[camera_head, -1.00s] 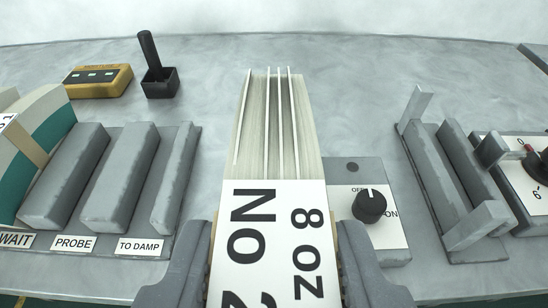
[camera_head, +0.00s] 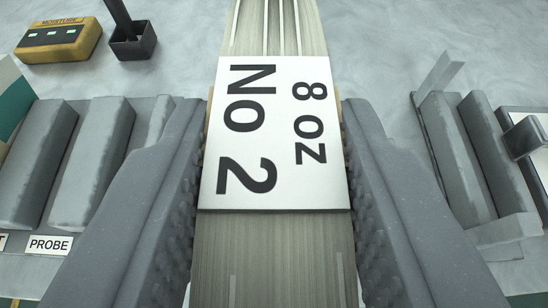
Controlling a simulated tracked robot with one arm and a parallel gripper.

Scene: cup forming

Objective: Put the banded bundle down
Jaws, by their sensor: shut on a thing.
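The banded bundle (camera_head: 275,255) is a stack of thin pale sheets with a white band (camera_head: 275,185) around it, printed "8 oz" and "No 2". My gripper (camera_head: 275,125) is shut on the bundle, with one ribbed grey finger on each side of the band. The bundle runs up the middle of the picture, its far end cut off by the top edge. Its underside is hidden, so I cannot tell whether it touches the bench.
A grey slotted rack (camera_head: 85,150) with a "PROBE" label stands at left. A grey rack with upright posts (camera_head: 470,160) is at right. A yellow moisture meter (camera_head: 58,40) and a dark holder (camera_head: 133,45) sit at the back left. Bare bench (camera_head: 385,60) shows between.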

